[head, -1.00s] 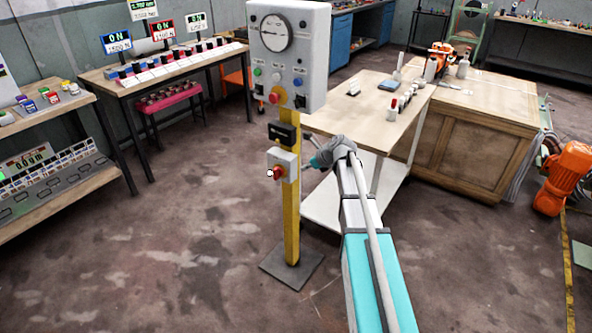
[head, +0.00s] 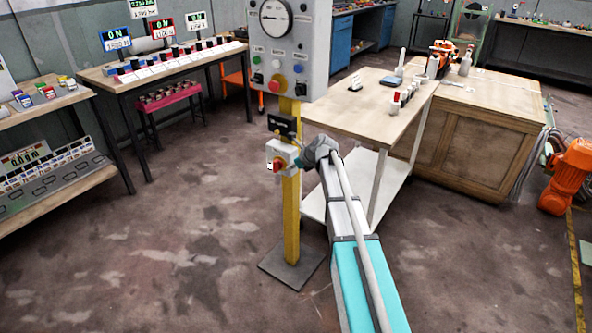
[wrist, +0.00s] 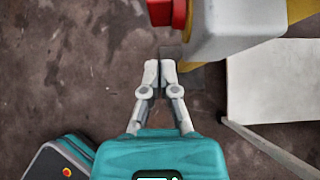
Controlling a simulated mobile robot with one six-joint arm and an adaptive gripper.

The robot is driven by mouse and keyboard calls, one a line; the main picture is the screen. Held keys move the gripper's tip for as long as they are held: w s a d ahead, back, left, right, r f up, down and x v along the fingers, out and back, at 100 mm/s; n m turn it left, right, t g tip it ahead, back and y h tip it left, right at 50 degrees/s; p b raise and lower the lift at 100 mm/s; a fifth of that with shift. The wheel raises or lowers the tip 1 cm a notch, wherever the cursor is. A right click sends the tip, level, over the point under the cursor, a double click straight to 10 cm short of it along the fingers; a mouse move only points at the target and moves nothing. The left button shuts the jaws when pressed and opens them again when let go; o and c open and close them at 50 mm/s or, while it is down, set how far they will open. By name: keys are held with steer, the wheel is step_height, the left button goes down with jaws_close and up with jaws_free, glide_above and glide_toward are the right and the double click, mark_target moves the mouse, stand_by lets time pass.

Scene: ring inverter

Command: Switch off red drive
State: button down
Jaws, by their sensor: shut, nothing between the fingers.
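Three displays reading ON stand at the back left: one framed blue (head: 115,40), one framed red (head: 163,27), and one framed white (head: 196,20). A small box (head: 287,150) with a red knob (head: 277,163) is mounted on a yellow post (head: 291,215). In the wrist view the red knob (wrist: 180,13) and the pale box (wrist: 235,25) are at the top. My gripper (wrist: 159,65) is shut and empty, its tips below the knob in that picture, with a gap. In the head view my arm reaches to the box's right side; the fingertips are hard to make out.
A larger grey panel (head: 278,60) with a gauge and buttons tops the post. A black box (head: 283,127) sits between them. The post's dark base plate (head: 292,264) is on the floor. A wooden table (head: 350,118) stands to the right. The floor left of the post is clear.

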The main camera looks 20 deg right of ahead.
mark_target(278, 167)
steer(key=shift+w+a+f, duration=0.15)
steer(key=shift+w+a, duration=1.3)
steer(key=shift+w, duration=0.2)
steer(key=shift+d+p, duration=0.3)
